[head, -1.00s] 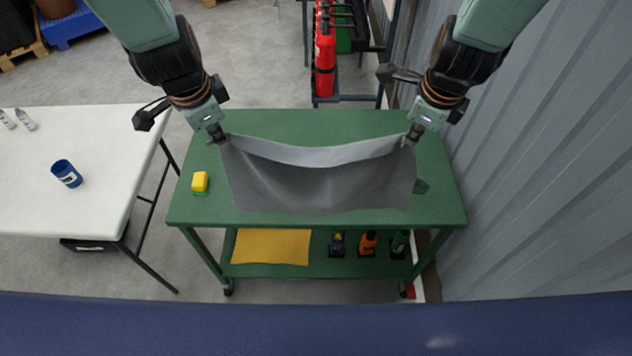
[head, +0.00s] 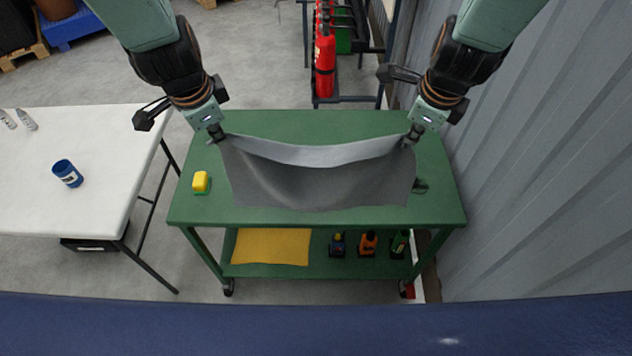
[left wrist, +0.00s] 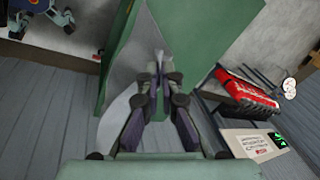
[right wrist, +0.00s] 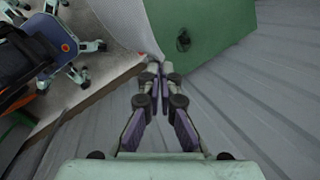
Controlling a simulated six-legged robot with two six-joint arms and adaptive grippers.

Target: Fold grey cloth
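The grey cloth (head: 315,184) hangs between my two grippers over the green cart top, its upper edge sagging in the middle and its lower part close to or on the top. My left gripper (head: 217,137) is shut on its upper left corner. My right gripper (head: 411,139) is shut on its upper right corner. The left wrist view shows the left fingers (left wrist: 159,72) together on the cloth (left wrist: 124,75). The right wrist view shows the right fingers (right wrist: 155,68) together at the cloth's corner. The cloth hides part of the cart top.
A yellow and green sponge (head: 200,182) lies left of the cloth on the green cart (head: 320,122). A small dark item (head: 420,186) lies at its right. The lower shelf holds a yellow cloth (head: 271,247) and several bottles. A white table (head: 90,200) stands left; a corrugated wall (head: 540,160) is right.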

